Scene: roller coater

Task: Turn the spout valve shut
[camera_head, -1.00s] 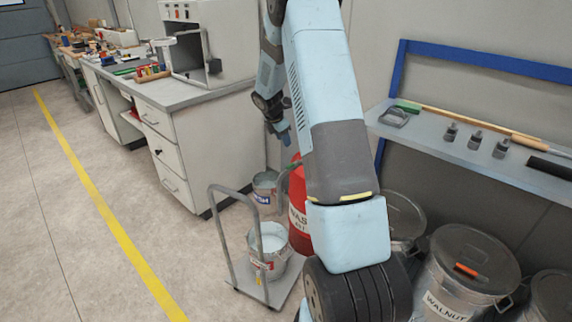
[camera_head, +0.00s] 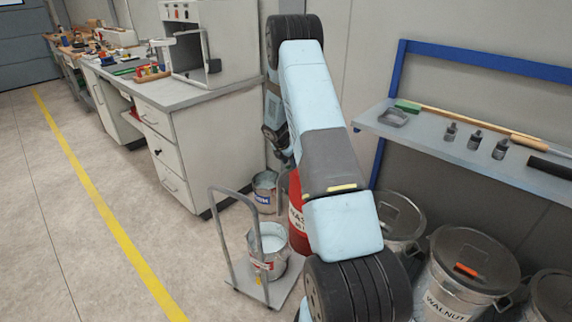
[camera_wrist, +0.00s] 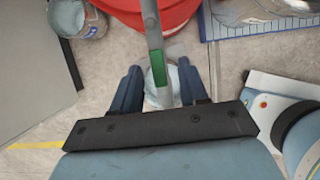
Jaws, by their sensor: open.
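A grey bar with a green end piece (camera_wrist: 157,68) comes down across the drum's rim in the wrist view. It looks like the spout valve's lever, but the valve body is not clear. My gripper (camera_wrist: 159,90) is open, its two dark blue fingers on either side of the green end with gaps visible. A bucket with pale contents (camera_head: 270,244) stands beside the drum and shows partly below the green piece.
Another can (camera_head: 265,186) stands near the grey cabinet (camera_head: 165,140). Lidded bins (camera_head: 470,258) stand at right below a shelf (camera_head: 440,135) with bottles. The floor at left is open.

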